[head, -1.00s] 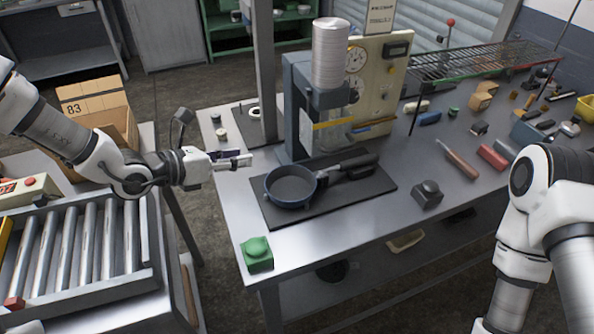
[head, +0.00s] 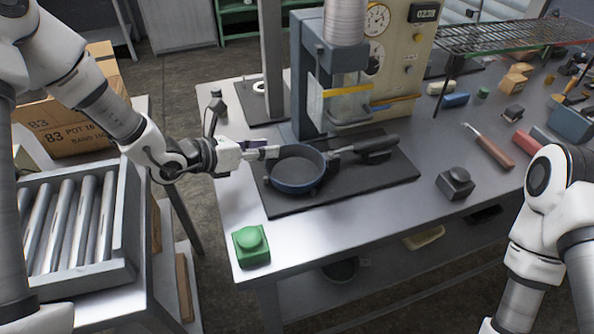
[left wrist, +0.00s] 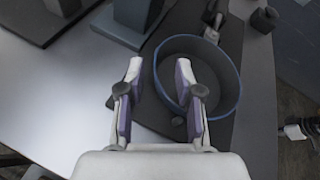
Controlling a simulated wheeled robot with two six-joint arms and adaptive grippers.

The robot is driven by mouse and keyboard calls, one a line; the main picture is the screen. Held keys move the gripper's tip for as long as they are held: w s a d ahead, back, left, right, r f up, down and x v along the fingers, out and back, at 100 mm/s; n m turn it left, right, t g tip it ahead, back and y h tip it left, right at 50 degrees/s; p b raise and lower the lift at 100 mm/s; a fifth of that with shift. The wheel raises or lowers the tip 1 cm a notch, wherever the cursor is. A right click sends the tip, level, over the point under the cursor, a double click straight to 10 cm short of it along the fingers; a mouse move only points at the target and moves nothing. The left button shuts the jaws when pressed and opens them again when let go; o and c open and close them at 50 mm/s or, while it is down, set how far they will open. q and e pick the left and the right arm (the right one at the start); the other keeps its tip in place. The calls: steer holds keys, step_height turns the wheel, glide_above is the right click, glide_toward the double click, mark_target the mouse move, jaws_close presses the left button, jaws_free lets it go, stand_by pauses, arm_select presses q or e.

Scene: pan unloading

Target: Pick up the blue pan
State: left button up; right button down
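The blue pan (head: 296,187) sits on the dark mat (head: 390,178) on the metal table, its dark handle (head: 375,144) pointing right. My left gripper (head: 266,152) is level and reaches the pan's left rim from the left. In the left wrist view its two fingers (left wrist: 158,73) are apart with nothing clamped. There the right finger overlaps the pan (left wrist: 232,88) inside its rim, and the left finger is outside, so the near wall appears between them. I cannot tell whether they touch it.
A press machine (head: 312,85) stands right behind the pan. A green button box (head: 251,246) is at the table's front left corner and a dark button box (head: 456,184) is right of the mat. A roller conveyor (head: 118,245) is at the left.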

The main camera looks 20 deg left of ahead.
mark_target(282, 148)
arm_select(q)
steer(key=x, duration=0.4)
steer(key=shift+w+d+f+p, duration=0.2)
steer(key=shift+w+f+p, duration=0.1)
steer(key=shift+p, duration=0.1)
steer(key=shift+s+r, duration=0.1)
steer(key=shift+s, duration=0.05)
steer(key=shift+c, duration=0.7)
jaws_close()
